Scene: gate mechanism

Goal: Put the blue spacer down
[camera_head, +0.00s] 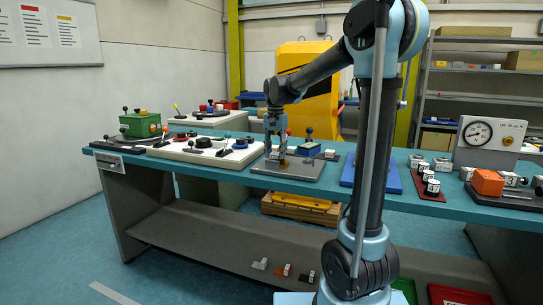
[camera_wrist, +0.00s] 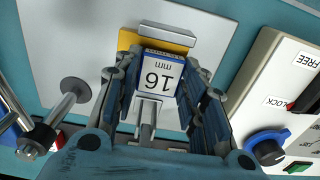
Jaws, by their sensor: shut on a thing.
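The blue spacer (camera_wrist: 163,75) has a white label reading 16 mm and a thin blue edge. In the wrist view it sits between the fingers of my gripper (camera_wrist: 160,88), which is shut on it. A yellow part (camera_wrist: 127,40) and a grey bar (camera_wrist: 160,36) show just beyond the spacer. In the head view my gripper (camera_head: 276,152) points down, low over the grey plate (camera_head: 285,172) on the bench. The spacer is too small there to make out, and I cannot tell whether its underside touches anything.
A blue tray (camera_head: 391,183) lies to the right.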

